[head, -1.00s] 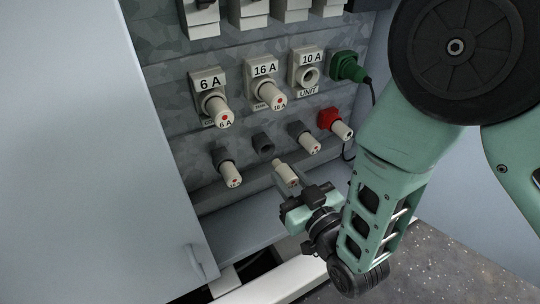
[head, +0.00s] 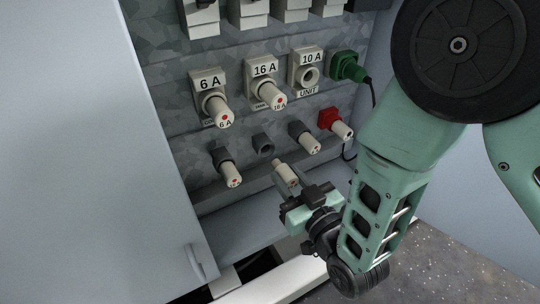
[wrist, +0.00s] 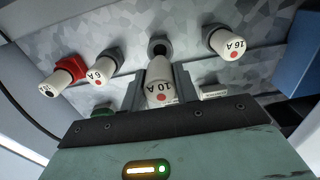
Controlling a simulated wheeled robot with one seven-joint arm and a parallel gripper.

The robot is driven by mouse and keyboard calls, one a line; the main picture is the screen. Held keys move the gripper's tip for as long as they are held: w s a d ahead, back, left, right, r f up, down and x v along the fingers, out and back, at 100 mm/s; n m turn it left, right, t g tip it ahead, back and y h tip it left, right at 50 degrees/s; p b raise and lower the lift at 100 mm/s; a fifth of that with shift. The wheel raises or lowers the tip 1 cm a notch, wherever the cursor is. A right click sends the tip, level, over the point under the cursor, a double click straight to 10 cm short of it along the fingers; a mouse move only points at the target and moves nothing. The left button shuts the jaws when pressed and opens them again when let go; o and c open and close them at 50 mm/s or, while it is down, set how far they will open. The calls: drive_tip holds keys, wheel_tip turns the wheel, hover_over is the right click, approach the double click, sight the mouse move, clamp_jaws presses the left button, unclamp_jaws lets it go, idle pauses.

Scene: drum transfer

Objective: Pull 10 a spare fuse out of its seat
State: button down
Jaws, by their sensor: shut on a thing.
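My gripper (head: 302,191) is shut on the 10 A fuse (head: 286,174), a cream cylinder with a red dot. In the wrist view the jaws (wrist: 160,92) hold the fuse (wrist: 160,82), and its "10 A" print faces the camera. The fuse is out of its seat. An empty dark grey seat (head: 262,145) shows above and left of it in the head view, with a gap between them. The same empty seat (wrist: 160,47) lies just beyond the fuse in the wrist view. The 10 A unit holder (head: 310,74) in the upper row has an open, empty socket.
Spare fuses sit in grey seats on either side, one at left (head: 231,174) and one at right (head: 307,141). A red holder (head: 329,118) carries another fuse. The 6 A (head: 214,100) and 16 A (head: 268,90) holders are filled. A green plug (head: 347,67) trails a cable. The cabinet door (head: 150,150) stands at left.

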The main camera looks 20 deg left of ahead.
sight(293, 184)
drive_tip(key=shift+v, duration=2.1)
